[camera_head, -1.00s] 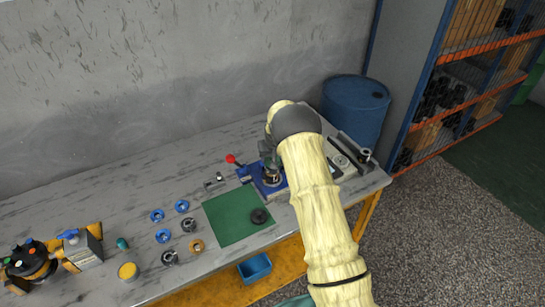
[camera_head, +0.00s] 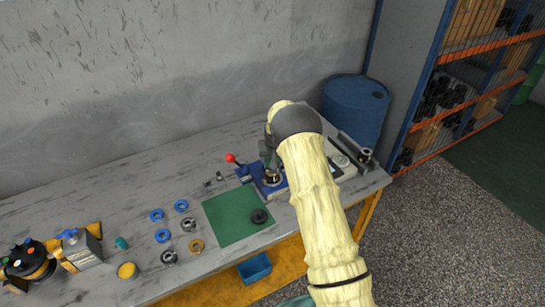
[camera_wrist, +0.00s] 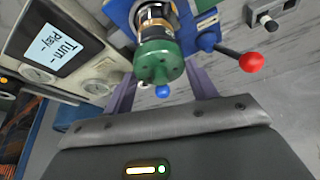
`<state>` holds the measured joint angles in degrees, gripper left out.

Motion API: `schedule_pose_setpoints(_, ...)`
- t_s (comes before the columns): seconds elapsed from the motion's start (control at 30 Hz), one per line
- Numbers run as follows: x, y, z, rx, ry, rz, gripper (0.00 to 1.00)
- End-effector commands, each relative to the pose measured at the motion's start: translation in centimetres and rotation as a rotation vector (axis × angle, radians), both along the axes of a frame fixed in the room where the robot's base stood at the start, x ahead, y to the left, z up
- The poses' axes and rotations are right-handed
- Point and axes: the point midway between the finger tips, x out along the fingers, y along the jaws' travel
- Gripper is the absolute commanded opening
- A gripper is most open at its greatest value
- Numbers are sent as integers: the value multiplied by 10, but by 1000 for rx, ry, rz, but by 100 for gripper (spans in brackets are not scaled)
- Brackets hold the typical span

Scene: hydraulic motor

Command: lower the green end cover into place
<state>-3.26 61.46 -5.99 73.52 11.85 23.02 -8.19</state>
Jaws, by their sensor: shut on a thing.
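The green end cover (camera_wrist: 158,62) is a round green part with small holes in its face, large in the wrist view. My gripper (camera_wrist: 160,76) has its two purple-grey fingers on either side of the cover and is shut on it. The cover is in line with the shiny cylindrical motor body (camera_wrist: 155,14), which stands in the blue fixture (camera_wrist: 120,12). Whether the cover is fully seated cannot be told. In the head view my arm partly hides the blue fixture (camera_head: 272,188), and the cover is too small to make out clearly.
A red-knobbed lever (camera_wrist: 250,62) sticks out beside the fixture. A tester with a screen (camera_wrist: 50,50) stands on its other side. A green mat (camera_head: 232,215) with a dark ring (camera_head: 260,216) and several loose rings lie to the left. A blue barrel (camera_head: 355,110) stands behind.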

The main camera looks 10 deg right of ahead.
Motion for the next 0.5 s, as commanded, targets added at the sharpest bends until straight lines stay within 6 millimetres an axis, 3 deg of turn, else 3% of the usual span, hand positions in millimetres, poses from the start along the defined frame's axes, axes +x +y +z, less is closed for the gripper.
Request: schedule_pose_setpoints(0.5,1,0,-4,0,-2,0,25)
